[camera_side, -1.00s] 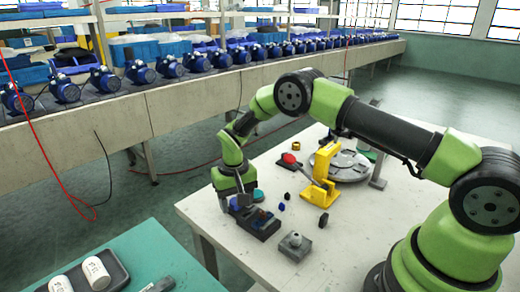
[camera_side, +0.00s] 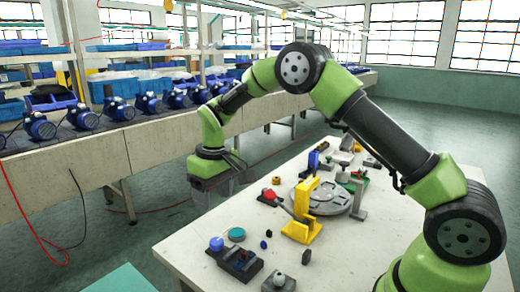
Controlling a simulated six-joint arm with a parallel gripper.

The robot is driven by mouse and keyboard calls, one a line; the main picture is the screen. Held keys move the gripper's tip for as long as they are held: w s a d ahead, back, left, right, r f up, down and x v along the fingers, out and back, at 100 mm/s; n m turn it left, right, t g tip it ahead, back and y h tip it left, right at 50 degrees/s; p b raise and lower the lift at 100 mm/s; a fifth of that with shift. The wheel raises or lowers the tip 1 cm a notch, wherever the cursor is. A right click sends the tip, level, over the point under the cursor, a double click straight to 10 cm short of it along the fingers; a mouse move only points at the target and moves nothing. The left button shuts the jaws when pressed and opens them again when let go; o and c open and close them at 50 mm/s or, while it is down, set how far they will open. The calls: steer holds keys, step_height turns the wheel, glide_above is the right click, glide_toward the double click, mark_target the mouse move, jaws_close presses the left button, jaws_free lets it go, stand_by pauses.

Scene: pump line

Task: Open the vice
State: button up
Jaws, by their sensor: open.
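A low dark vice-like block (camera_side: 237,262) with a blue-grey part lies at the front left corner of the white table. I cannot make out how far apart its jaws stand.
A yellow press (camera_side: 302,222) with a red-knobbed lever (camera_side: 268,195) stands mid-table, by a round grey plate (camera_side: 328,200). A grey block with a ball (camera_side: 279,281) is at the front. Small parts lie around. A conveyor with blue pumps (camera_side: 40,126) runs behind.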

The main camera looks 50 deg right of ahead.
steer(key=s+a+r+n+t+y, duration=0.1)
steer(key=s+r+t, duration=0.3)
steer(key=s+r, duration=0.9)
steer(key=shift+s+a+r+t+y, duration=0.2)
steer(key=shift+t+y, duration=0.1)
steer(key=shift+t, duration=0.1)
steer(key=s+r+m+t, duration=0.1)
steer(key=s+r+m, duration=0.2)
steer(key=s, duration=0.9)
steer(key=shift+s+a+r+m+t, duration=0.15)
steer(key=shift+s+a+m+t, duration=0.2)
steer(key=shift+m, duration=0.85)
steer(key=shift+w+d, duration=0.1)
steer(key=shift+w, duration=0.05)
